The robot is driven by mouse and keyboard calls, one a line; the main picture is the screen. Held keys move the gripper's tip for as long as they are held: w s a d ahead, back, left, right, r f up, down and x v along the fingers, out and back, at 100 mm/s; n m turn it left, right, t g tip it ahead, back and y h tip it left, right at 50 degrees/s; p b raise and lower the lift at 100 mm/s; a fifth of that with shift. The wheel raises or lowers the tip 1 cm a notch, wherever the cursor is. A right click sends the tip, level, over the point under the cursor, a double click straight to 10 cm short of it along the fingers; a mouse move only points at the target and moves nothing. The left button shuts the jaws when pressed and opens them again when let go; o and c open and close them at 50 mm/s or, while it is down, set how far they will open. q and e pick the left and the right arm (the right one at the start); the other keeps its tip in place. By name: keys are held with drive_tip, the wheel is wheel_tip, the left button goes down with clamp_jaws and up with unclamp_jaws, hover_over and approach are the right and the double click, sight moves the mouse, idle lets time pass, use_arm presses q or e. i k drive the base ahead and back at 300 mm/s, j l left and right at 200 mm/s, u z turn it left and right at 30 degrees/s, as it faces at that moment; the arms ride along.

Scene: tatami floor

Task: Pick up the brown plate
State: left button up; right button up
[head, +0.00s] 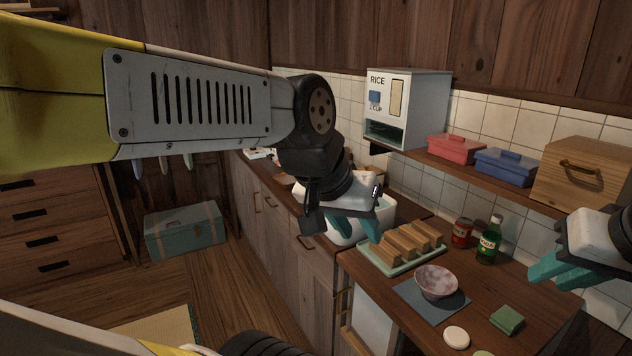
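I cannot make out a brown plate clearly in the head view. Several brown upright blocks or slats (404,241) stand on a pale green tray (402,268) on the wooden counter. My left gripper (356,230) reaches in over the white basin (384,213), just left of the tray. Its teal fingers look apart, with nothing seen between them. My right gripper (552,277) hangs at the right edge above the counter, fingers pointing left. Its fingers overlap in this view and no held thing shows. My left arm hides part of the counter behind it.
A pinkish bowl (436,281) sits on a dark mat (424,305). A red jar (462,232), green bottle (489,241), green block (507,319) and white disc (456,337) are on the counter. A shelf (468,174) with boxes and a rice dispenser (412,105) overhangs the back.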

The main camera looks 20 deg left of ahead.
sight(286, 180)
drive_tip(key=u, duration=0.7)
drive_tip(key=i+j+z, duration=0.1)
drive_tip(key=z, duration=0.35)
drive_tip(key=i+j+z, duration=0.1)
drive_tip(key=z, duration=0.35)
drive_tip(key=i+j+z, duration=0.15)
drive_tip(key=j, duration=0.25)
drive_tip(key=i+j+z, duration=0.15)
drive_tip(key=j, duration=0.25)
drive_tip(key=i+j+z, duration=0.2)
drive_tip(key=j, duration=0.25)
drive_tip(key=j+z, duration=0.15)
drive_tip(key=j, duration=0.25)
drive_tip(key=i+j, duration=0.1)
drive_tip(key=j, duration=0.5)
drive_tip(key=i+j, duration=0.1)
drive_tip(key=j, duration=0.55)
drive_tip(key=i+j, duration=0.1)
drive_tip(key=j, duration=0.5)
drive_tip(key=j+z, duration=0.1)
drive_tip(key=j, duration=0.55)
drive_tip(key=i, duration=0.05)
